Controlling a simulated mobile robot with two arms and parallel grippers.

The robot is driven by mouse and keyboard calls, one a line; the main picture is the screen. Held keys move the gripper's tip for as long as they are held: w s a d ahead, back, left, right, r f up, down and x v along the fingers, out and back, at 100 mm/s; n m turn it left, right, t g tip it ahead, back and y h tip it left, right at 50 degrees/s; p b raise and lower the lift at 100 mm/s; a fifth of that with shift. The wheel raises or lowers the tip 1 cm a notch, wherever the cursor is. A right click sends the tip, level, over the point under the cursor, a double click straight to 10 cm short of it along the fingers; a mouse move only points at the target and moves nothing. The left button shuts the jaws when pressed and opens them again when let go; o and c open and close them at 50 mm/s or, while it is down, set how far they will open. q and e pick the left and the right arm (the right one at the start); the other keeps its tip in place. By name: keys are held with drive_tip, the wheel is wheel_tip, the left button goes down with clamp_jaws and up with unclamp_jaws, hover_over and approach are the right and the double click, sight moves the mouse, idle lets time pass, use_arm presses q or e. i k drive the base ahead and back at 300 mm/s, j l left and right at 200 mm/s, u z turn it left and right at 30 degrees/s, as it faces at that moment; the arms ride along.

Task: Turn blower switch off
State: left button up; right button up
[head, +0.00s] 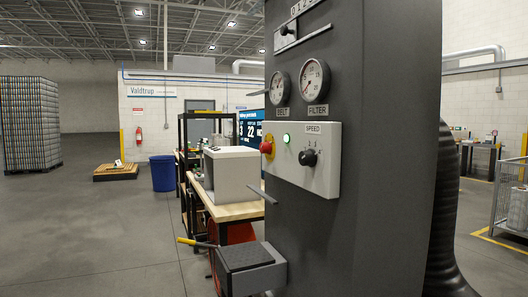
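The blower is a tall dark grey cabinet (385,150) that fills the centre right of the head view. A light grey control box (325,182) sits on its front. The box carries a red button on a yellow base (267,147), a lit green lamp (286,138) and a black knob (308,158) under the label SPEED. Which control is the blower switch is not marked. A dark switch or latch (286,30) sits on a pale plate higher up; its setting is unclear. Neither of my grippers shows.
Two round gauges (315,79) sit above the control box. A dark grey ledge (247,257) juts out low, beside a yellow-tipped lever (195,242). A wooden bench (236,211) stands behind, with a blue bin (163,173) farther left. The left floor is mostly clear.

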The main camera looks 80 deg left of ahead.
sight(265, 147)
drive_tip(key=l+u, duration=0.1)
drive_tip(key=u, duration=0.35)
drive_tip(key=k+u, duration=0.1)
drive_tip(key=u, duration=0.75)
drive_tip(key=k+u, duration=0.15)
drive_tip(key=u, duration=0.3)
drive_tip(key=k+u, duration=0.1)
drive_tip(key=u, duration=0.35)
